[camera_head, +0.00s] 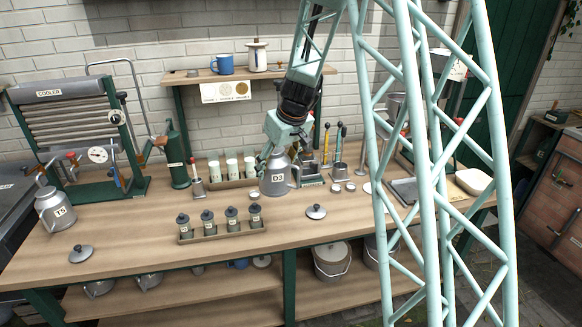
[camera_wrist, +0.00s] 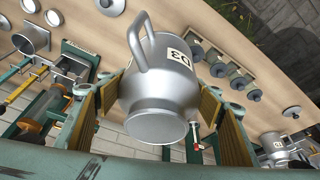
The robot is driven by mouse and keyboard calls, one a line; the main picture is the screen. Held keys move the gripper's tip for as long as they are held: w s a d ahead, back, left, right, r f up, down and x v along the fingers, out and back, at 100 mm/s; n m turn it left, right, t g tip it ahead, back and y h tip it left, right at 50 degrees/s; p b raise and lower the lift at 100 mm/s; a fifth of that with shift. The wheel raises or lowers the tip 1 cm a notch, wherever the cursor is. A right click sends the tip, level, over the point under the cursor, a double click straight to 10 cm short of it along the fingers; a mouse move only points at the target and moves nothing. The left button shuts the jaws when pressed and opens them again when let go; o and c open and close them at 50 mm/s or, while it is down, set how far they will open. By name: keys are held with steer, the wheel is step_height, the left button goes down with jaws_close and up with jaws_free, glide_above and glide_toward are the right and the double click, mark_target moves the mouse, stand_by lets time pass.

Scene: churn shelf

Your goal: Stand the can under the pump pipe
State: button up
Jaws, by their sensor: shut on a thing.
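The grey metal can marked D3 (camera_head: 275,181) is upright at the middle of the bench, in front of the back row of things. I cannot tell whether its base touches the bench top. My gripper (camera_head: 277,160) is shut on it from behind and above. In the wrist view the can (camera_wrist: 158,85) sits between the ribbed pads of my gripper (camera_wrist: 162,100), with its handle and label showing. A green upright cylinder (camera_head: 177,158), which looks like the pump, stands left of the can, apart from it. Its pipe outlet is not clear to see.
A rack of dark-lidded jars (camera_head: 222,231) stands in front of the can, and a tray of pale cups (camera_head: 231,170) behind it. A can marked T5 (camera_head: 54,208) and the cooler (camera_head: 75,125) are at the left. A loose lid (camera_head: 316,211) lies right of the rack. The left front bench is mostly clear.

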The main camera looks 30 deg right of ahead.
steer(key=a+r+n, duration=0.1)
steer(key=a, duration=0.6)
steer(key=shift+a+y, duration=0.3)
steer(key=shift+a, duration=0.05)
steer(key=shift+a+r, duration=0.1)
steer(key=shift+r, duration=0.05)
